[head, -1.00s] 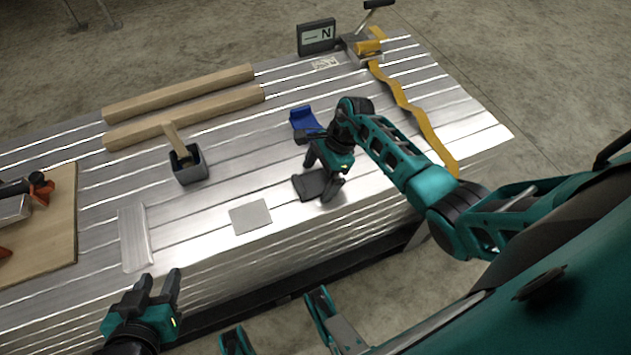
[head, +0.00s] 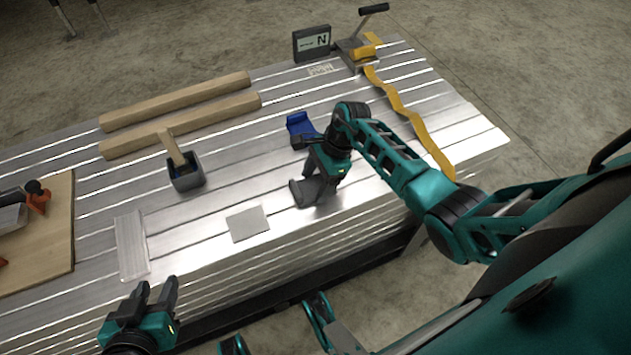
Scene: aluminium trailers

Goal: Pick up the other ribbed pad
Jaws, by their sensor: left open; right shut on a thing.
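A dark grey pad (head: 304,193) is at the near edge of the metal deck (head: 380,175), below my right gripper (head: 313,188). The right gripper is shut on it, and the pad looks tilted up. The fingers hide part of it, and its ribs are too small to make out. My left gripper (head: 156,292) is open and empty, off the deck's near side at the lower left.
A flat light grey square (head: 248,223) and a pale translucent strip (head: 131,246) lie left of the pad. A blue holder (head: 301,128), a dark bin (head: 186,175) with a wooden handle, wooden bars (head: 180,125) and a yellow strap (head: 408,120) are further back.

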